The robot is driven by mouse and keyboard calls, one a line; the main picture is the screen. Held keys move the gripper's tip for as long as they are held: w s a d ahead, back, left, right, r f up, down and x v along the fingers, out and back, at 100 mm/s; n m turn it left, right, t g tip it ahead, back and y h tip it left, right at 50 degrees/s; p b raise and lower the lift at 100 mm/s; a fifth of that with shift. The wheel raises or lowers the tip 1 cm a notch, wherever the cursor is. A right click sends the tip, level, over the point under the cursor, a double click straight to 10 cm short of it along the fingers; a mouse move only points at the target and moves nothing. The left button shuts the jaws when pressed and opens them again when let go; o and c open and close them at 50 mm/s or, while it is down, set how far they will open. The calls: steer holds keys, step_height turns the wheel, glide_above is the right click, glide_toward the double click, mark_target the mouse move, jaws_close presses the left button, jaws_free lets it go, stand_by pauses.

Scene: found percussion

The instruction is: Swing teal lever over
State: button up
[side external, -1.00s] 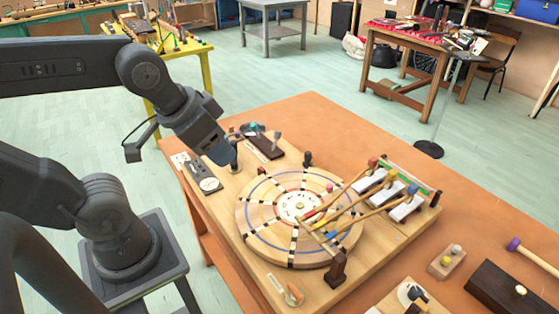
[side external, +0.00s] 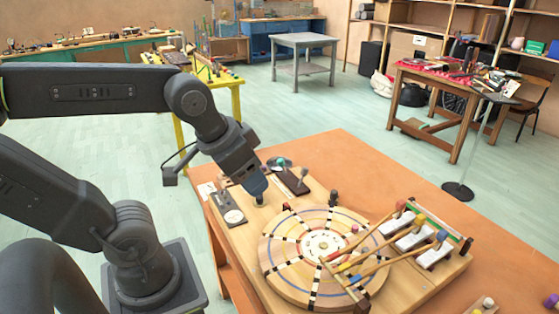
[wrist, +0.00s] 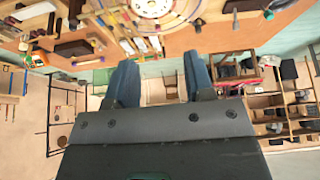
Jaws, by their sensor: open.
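A teal-knobbed lever (side external: 281,162) stands at the far left of the wooden board, by a dark base plate (side external: 293,184). A second lever with a grey-brown knob (side external: 304,172) rises beside it. My gripper (side external: 257,192) points down over the board's left end, to the left of the teal knob and apart from it. In the wrist view its two blue-grey fingers (wrist: 160,80) are spread with nothing between them.
A round striped wooden disc (side external: 281,262) lies right of my gripper, with coloured-headed mallets over bars (side external: 412,240). A dark knob (side external: 333,197) stands behind the disc. A small plate with a dial (side external: 229,211) sits at the board's left edge. The orange table (side external: 370,165) is clear behind the board.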

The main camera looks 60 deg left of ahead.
steer(key=w+a+r+n+g, duration=0.25)
steer(key=w+a, duration=0.25)
steer(key=w, duration=0.3)
steer(key=n+g+h, duration=0.2)
steer(key=n, duration=0.2)
glide_above(280, 160)
steer(key=s+a, duration=0.1)
steer(key=a, duration=0.1)
step_height(280, 160, down, 10)
steer(key=f, duration=0.4)
steer(key=d+f, duration=0.1)
steer(key=f, duration=0.3)
steer(key=w+d+f, duration=0.1)
steer(key=f, duration=0.3)
steer(key=shift+f, duration=0.4)
jaws_close()
